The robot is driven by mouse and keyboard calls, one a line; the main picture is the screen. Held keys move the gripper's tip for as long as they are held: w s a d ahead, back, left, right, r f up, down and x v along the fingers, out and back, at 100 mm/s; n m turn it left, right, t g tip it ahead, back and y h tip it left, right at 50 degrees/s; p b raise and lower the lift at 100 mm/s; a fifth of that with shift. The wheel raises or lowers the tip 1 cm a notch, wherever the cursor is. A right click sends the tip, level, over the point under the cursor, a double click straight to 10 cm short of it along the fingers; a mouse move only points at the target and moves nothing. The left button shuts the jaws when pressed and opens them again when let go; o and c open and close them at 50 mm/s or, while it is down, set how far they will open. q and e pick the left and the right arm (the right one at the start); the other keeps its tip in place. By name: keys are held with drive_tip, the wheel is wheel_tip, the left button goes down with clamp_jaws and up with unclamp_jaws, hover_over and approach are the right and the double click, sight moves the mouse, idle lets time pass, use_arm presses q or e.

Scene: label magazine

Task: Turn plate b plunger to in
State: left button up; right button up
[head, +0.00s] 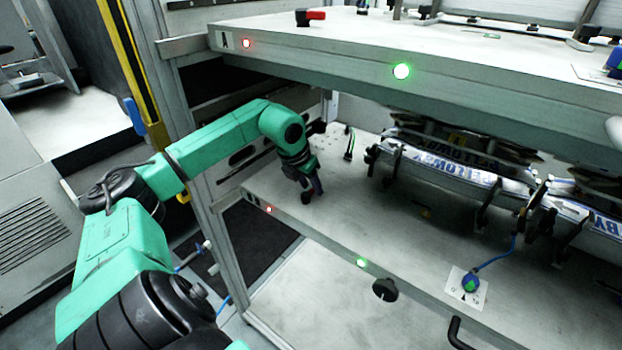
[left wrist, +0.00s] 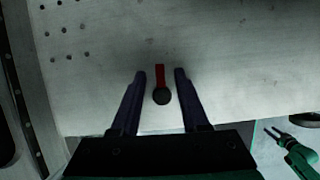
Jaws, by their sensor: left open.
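The plate b plunger shows in the left wrist view as a red bar with a round black knob (left wrist: 162,96). It lies on the pale lower plate, plate b (head: 340,220). My left gripper (left wrist: 160,74) is open, with one finger on each side of the plunger and a gap on both sides. In the head view my left gripper (head: 309,194) is low over the left front corner of plate b and hides the plunger. A green arm end with dark prongs, seemingly my right gripper (left wrist: 272,132), shows small in the left wrist view.
The upper plate, marked A (head: 300,40), overhangs plate b and carries a red and black plunger (head: 310,16). Label rails (head: 450,165) stand on plate b to the right. A frame post (head: 225,240) stands left.

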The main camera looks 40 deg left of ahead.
use_arm(q)
clamp_jaws()
